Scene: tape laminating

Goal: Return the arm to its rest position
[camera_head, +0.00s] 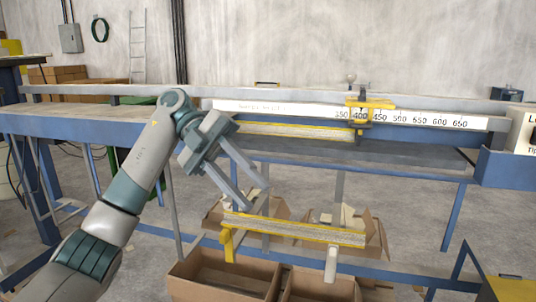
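My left arm (140,165) comes in from the lower left and reaches up to about the height of the bench. My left gripper (253,196) points down and to the right, with its two long grey fingers spread apart. I see nothing between the fingers. The fingertips show in front of the bench, just above the left end of a lower yellow-edged bar (300,228) in the picture; I cannot tell how far apart they are in depth. My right arm and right gripper are not in view.
A blue-framed bench (60,122) carries a white ruler (420,119) with a yellow stop (361,105), and a yellow-edged strip (295,131) below it. Open cardboard boxes (215,280) stand on the floor underneath. A concrete wall (300,45) is behind.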

